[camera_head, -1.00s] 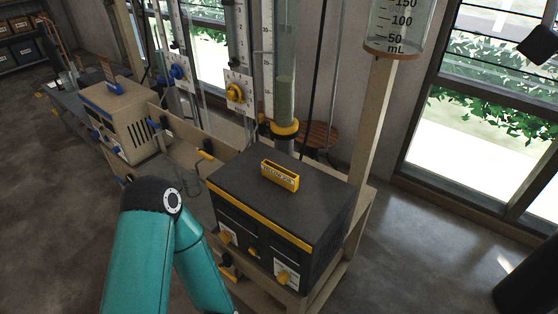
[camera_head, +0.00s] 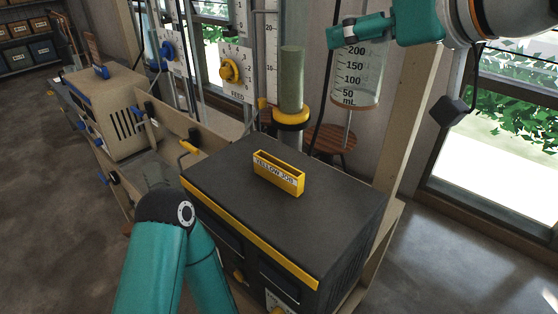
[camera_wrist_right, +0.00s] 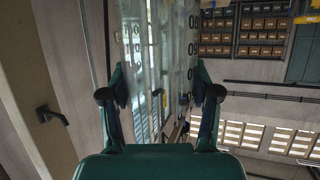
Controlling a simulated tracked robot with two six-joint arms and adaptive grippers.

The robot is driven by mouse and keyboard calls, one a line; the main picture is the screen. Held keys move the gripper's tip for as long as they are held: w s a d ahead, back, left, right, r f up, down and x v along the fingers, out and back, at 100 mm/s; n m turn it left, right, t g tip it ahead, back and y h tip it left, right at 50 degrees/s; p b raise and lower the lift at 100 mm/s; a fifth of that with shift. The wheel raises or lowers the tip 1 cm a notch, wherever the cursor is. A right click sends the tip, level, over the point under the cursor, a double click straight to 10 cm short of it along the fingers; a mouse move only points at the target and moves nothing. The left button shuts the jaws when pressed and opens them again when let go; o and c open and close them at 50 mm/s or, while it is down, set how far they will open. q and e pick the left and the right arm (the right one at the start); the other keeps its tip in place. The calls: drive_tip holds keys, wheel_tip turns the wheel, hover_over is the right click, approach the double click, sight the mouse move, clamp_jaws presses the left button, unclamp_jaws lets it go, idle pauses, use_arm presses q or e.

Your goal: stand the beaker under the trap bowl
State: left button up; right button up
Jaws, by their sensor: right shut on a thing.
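The clear beaker (camera_head: 357,78), with black volume marks, hangs upright in the air at upper right in the head view. My right gripper (camera_head: 343,36) is shut on it near its top. In the right wrist view the beaker (camera_wrist_right: 160,55) fills the gap between the fingers of that gripper (camera_wrist_right: 158,97). The beaker is apart from the bench. A grey-green tube (camera_head: 291,80) with a yellow collar (camera_head: 291,118) stands to its left; I cannot tell for sure whether this is the trap bowl.
A black cabinet (camera_head: 240,185) with a yellow "YELLOW JOB" holder (camera_head: 278,174) stands in front. A round wooden stool top (camera_head: 335,140) shows behind it, below the beaker. A wooden post (camera_head: 400,130) rises close right of the beaker. A yellow FEED knob (camera_head: 229,70) is left.

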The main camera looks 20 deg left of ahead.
sight(360, 61)
drive_tip(key=f+b, duration=0.1)
drive_tip(key=f, duration=0.2)
drive_tip(key=shift+w+f+b, duration=0.35)
drive_tip(key=shift+w, duration=0.05)
use_arm(q)
wheel_tip(360, 61, down, 9)
drive_tip(key=w+b, duration=0.1)
drive_tip(key=b, duration=0.5)
drive_tip(key=shift+d+r, duration=0.15)
drive_tip(key=shift+d, duration=0.1)
use_arm(e)
drive_tip(key=shift+a+f, duration=0.2)
drive_tip(key=shift+f, duration=8.6)
use_arm(q)
drive_tip(key=shift+w, duration=0.1)
use_arm(e)
drive_tip(key=shift+f+b, duration=0.2)
drive_tip(key=shift+b, duration=0.15)
drive_tip(key=o, duration=1.2)
use_arm(q)
drive_tip(key=shift+f, duration=0.2)
use_arm(e)
drive_tip(key=shift+o, duration=0.2)
use_arm(q)
drive_tip(key=shift+r, duration=0.1)
use_arm(e)
drive_tip(key=shift+r, duration=0.1)
